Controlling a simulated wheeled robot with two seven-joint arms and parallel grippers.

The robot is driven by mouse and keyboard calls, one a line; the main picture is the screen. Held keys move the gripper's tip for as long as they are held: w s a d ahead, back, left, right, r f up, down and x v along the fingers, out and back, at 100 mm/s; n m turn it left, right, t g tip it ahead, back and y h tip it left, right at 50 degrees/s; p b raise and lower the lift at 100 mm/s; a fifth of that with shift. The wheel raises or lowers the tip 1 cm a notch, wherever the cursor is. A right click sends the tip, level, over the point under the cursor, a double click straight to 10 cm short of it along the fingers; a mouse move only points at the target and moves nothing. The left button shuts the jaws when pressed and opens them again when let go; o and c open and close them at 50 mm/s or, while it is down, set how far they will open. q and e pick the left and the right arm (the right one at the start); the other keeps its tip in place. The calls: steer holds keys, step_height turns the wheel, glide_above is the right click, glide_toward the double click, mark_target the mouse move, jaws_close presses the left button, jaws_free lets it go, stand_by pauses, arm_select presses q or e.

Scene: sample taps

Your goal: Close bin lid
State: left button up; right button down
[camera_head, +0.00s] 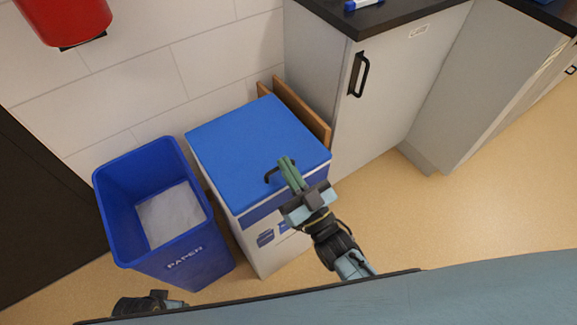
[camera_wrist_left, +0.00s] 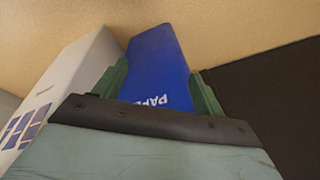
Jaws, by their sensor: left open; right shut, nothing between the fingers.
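A white bin (camera_head: 262,252) with a flat blue lid (camera_head: 250,140) stands against the wall. The lid lies down over the bin's top and looks closed. My left gripper (camera_wrist_left: 160,88) is open and empty in the left wrist view. The white bin's side (camera_wrist_left: 75,75) shows there too.
An open blue bin marked PAPER (camera_head: 185,265), with white paper inside, stands left of the white bin; it also shows in the left wrist view (camera_wrist_left: 158,60). Brown boards (camera_head: 302,110) and a grey cabinet (camera_head: 385,90) stand to the right. The floor at right (camera_head: 470,215) is clear.

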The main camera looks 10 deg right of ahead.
arm_select(q)
steer(key=shift+w+d+r+b, duration=0.2)
steer(key=shift+d+r, duration=0.05)
steer(key=shift+r, duration=0.3)
steer(key=shift+w+d+r+b, duration=0.15)
steer(key=shift+w+d+r, duration=0.1)
steer(key=shift+r, duration=0.25)
arm_select(e)
steer(key=shift+s+d+f, duration=0.1)
steer(key=shift+s+f, duration=0.1)
steer(key=shift+f, duration=0.65)
arm_select(q)
steer(key=shift+r, duration=0.1)
arm_select(e)
steer(key=shift+s+f, duration=0.1)
steer(key=shift+f, duration=0.05)
step_height(320, 180, up, 5)
steer(key=p, duration=0.4)
arm_select(q)
steer(key=s+a+f, duration=0.3)
steer(key=s+f, duration=0.2)
steer(key=f, duration=0.3)
steer(key=shift+s+f, duration=0.15)
steer(key=shift+s, duration=0.2)
arm_select(e)
steer(key=v, duration=1)
steer(key=shift+f, duration=0.55)
arm_select(q)
steer(key=shift+s, duration=0.1)
